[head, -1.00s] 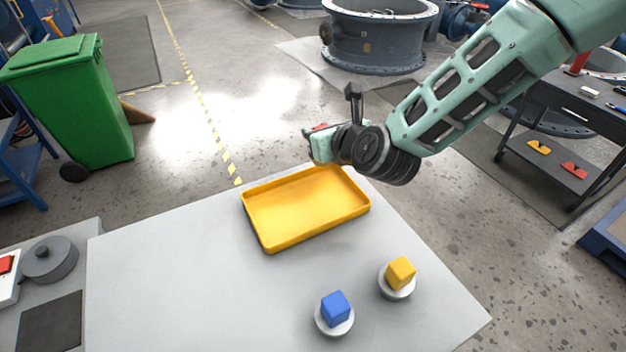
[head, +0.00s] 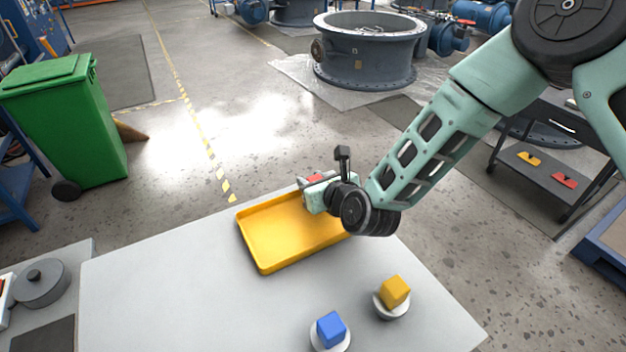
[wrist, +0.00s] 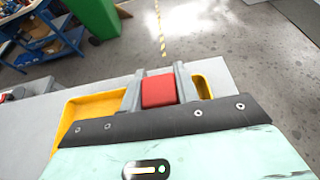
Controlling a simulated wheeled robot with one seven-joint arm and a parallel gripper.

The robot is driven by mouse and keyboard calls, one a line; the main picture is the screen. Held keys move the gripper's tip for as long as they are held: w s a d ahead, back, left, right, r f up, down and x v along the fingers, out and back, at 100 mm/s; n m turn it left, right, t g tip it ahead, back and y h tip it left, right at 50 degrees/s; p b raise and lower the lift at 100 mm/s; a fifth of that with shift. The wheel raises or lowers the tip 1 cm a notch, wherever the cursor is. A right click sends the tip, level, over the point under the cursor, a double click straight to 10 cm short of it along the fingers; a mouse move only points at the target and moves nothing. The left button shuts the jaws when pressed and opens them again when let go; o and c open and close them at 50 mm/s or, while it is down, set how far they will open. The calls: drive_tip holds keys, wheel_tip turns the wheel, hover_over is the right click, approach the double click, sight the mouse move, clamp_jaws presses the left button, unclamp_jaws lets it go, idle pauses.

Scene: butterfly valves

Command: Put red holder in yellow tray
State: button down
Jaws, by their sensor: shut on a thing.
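The yellow tray (head: 275,262) lies on the light grey table, toward its far right part. My gripper (head: 304,181) is over the tray's far right part in the head view. In the wrist view my gripper (wrist: 158,88) is shut on a red block (wrist: 158,92), with one grey finger on each side of it. The tray also shows in the wrist view (wrist: 72,122), behind and below the fingers. I cannot tell how high the red block is above the tray floor. Only a little red shows in the head view, and any base under the block is hidden.
A blue cube (head: 331,329) and a yellow cube (head: 395,292) sit on round white holders near the table's front right. A grey round lidded item (head: 40,283) is at the left. The table (head: 180,290) left of the tray is clear. A green bin (head: 70,120) stands behind.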

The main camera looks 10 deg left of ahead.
drive_tip(key=c, duration=1)
unclamp_jaws()
drive_tip(key=shift+f, duration=0.1)
drive_tip(key=shift+c, duration=0.2)
